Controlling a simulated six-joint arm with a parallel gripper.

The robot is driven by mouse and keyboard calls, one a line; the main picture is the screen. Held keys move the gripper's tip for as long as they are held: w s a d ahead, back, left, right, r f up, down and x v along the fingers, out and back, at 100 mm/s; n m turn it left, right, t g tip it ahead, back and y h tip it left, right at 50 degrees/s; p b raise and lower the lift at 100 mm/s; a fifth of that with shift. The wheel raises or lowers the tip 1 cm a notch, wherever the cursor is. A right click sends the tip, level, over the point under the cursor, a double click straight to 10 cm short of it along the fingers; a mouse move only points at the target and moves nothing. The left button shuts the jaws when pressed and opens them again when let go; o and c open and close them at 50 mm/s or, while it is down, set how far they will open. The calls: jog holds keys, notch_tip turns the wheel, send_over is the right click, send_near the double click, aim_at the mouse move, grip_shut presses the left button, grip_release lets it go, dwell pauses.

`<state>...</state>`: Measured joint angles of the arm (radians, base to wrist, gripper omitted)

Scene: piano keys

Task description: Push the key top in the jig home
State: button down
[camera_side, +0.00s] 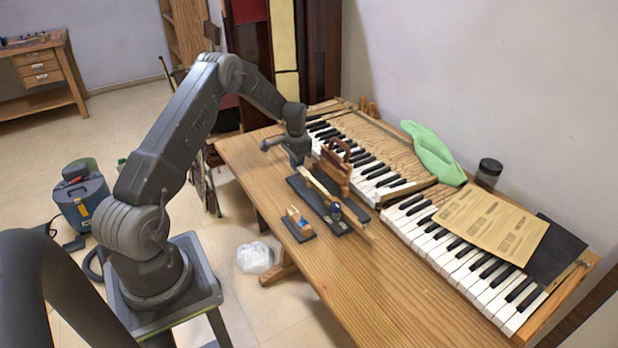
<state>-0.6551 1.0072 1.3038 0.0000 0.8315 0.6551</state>
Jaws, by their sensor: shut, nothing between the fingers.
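The jig (317,199) is a dark base lying on the wooden table, left of the keyboard. The key top is too small to make out at this distance. My gripper (297,163) is shut and empty, pointing down at the far end of the jig. I cannot tell whether its tips touch the key or stay above it.
A wooden clamp-like block (336,168) stands right beside the jig. A small dark pad (299,228) with little parts lies at its left. The piano keyboard (455,262) fills the right side, with paper sheets (490,222) and a green cloth (433,152) on it. The table's front (375,300) is clear.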

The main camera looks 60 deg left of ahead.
jog(key=shift+d, duration=1.1)
dwell(1.5)
jog(key=shift+a, duration=0.1)
jog(key=shift+a, duration=0.55)
jog(key=shift+r, duration=0.1)
notch_tip(320, 180, up, 7)
jog(key=shift+f, duration=0.1)
dwell(0.5)
